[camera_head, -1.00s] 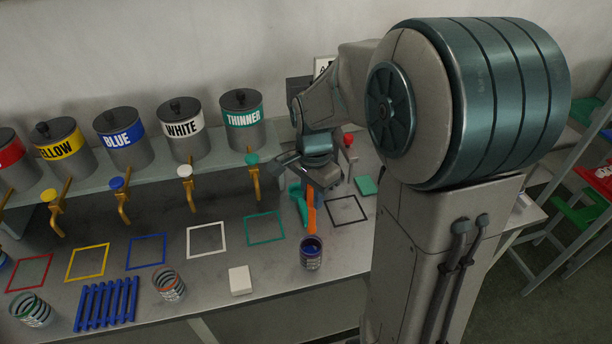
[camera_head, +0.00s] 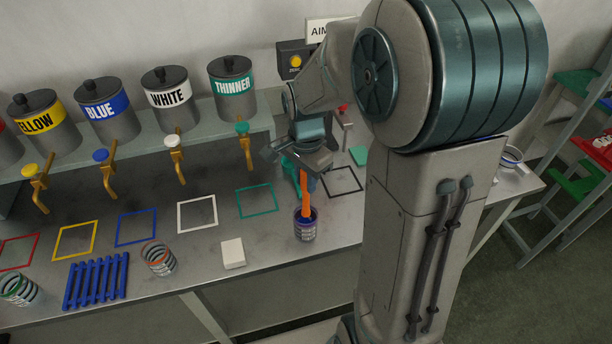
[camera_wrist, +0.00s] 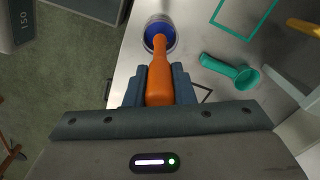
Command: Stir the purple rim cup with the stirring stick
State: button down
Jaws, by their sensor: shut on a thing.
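The purple rim cup (camera_head: 305,228) stands upright near the front edge of the table, with blue paint inside. It also shows in the wrist view (camera_wrist: 160,21), at the top. The orange stirring stick (camera_head: 306,192) hangs down from my gripper (camera_head: 305,168), its lower end at the cup's mouth and seemingly inside it. In the wrist view my gripper (camera_wrist: 160,88) is shut on the stick (camera_wrist: 160,75), and the stick's far end overlaps the blue paint. How deep the tip is cannot be told.
A teal scoop (camera_wrist: 232,70) lies beside the cup. A white block (camera_head: 233,253), an orange-rimmed cup (camera_head: 158,258), a green-rimmed cup (camera_head: 19,289) and a blue rack (camera_head: 96,280) stand to the left. Labelled paint cans with taps line the shelf behind.

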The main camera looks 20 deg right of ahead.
aim_at(306, 199)
jog(key=shift+f+b, duration=2.65)
jog(key=shift+f, duration=0.95)
